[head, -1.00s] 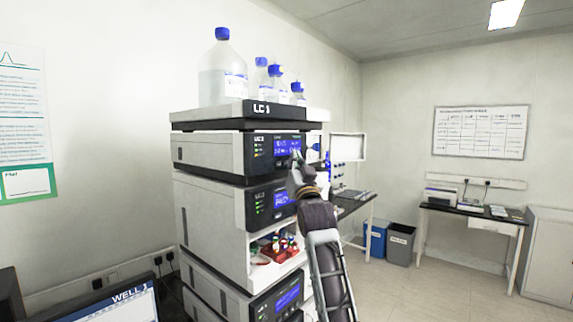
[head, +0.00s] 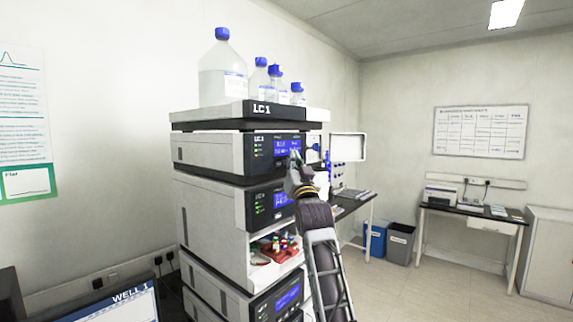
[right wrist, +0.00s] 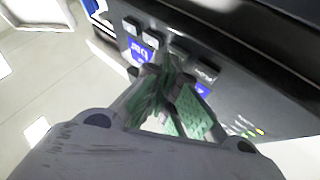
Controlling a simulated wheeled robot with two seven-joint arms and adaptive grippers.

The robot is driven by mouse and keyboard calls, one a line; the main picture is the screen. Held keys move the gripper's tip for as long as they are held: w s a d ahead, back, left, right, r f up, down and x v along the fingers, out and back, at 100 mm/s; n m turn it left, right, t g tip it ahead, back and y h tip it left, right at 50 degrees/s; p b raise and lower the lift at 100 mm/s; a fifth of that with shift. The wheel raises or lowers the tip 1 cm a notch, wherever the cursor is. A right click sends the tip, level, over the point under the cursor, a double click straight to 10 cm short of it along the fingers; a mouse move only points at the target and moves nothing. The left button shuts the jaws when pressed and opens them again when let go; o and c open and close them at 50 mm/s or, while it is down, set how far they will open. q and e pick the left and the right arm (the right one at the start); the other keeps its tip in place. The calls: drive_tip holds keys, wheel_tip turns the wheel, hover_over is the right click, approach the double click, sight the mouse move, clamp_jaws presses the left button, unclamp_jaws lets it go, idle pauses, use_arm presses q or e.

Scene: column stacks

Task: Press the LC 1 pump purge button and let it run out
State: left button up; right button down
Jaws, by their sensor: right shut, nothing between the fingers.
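The LC 1 stack (head: 182,115) stands in the middle of the head view, with "LC 1" on its top tray. Below that tray is the pump module (head: 210,153), with a dark front panel, a lit blue screen (head: 287,146) and small status lights. My right gripper (head: 296,155) is shut and empty, its tips at the right part of this panel. In the right wrist view the green-padded fingers (right wrist: 170,85) are close to a row of grey buttons (right wrist: 150,40) on the dark panel. Contact cannot be told, and the fingers hide part of the panel. My left gripper is not in view.
Several blue-capped bottles (head: 222,75) stand on the top tray. Lower modules include an open bay with red vial racks (head: 281,256). A monitor (head: 118,305) is at the lower left. Bins (head: 400,243) and a bench (head: 472,213) are at the right, with clear floor before them.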

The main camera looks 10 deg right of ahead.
idle(0.7)
drive_tip(key=shift+s+d, duration=0.4)
drive_tip(key=shift+s, duration=0.15)
drive_tip(key=shift+s+d, duration=0.1)
drive_tip(key=shift+s+d, duration=0.75)
drive_tip(key=shift+s, duration=0.2)
drive_tip(key=shift+s+d, duration=0.75)
drive_tip(key=shift+s, duration=0.2)
